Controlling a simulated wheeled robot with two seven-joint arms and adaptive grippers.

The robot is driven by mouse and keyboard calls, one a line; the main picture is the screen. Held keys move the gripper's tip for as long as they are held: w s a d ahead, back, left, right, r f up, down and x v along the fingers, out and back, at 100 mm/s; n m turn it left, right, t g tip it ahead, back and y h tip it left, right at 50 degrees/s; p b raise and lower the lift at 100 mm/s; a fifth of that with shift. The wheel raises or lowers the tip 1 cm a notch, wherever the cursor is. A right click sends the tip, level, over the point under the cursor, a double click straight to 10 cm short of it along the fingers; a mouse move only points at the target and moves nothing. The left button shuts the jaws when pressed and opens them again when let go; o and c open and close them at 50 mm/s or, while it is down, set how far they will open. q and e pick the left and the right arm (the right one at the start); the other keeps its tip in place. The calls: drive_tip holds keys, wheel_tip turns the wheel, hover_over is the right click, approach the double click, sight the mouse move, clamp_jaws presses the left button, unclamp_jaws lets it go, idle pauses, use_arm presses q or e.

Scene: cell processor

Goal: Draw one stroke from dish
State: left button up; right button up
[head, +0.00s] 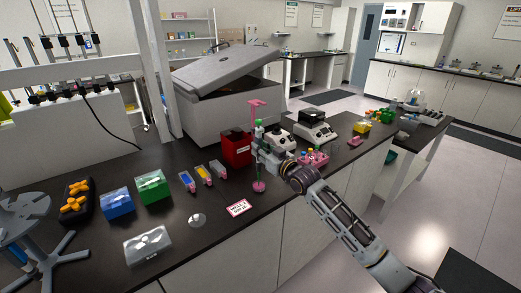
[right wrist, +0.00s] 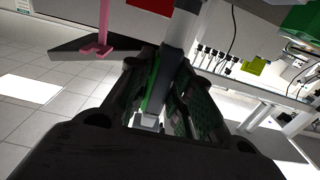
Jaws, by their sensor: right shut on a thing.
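A small round pale dish (head: 197,219) lies on the dark bench near the front edge. My right gripper (head: 264,152) is beside the pink stand (head: 257,103), to the right of the dish. It is shut on a pipette (head: 259,127) with a green part, which is upright close to the stand's post. In the right wrist view the pale and green pipette (right wrist: 152,112) sits between my right fingers (right wrist: 165,115). The stand's round pink base (head: 259,186) rests on the bench. The pipette's tip is too small to make out. My left gripper is not in view.
A red box (head: 236,150) stands left of the stand. A red-and-white card (head: 238,208) lies right of the dish, and a clear box (head: 147,245) left of it. Blue (head: 117,203) and green (head: 152,187) boxes stand behind. A pink rack (head: 314,159) is right of the gripper.

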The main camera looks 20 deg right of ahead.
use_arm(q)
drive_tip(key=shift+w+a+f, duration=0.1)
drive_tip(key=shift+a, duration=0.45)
use_arm(e)
drive_tip(key=shift+f, duration=0.1)
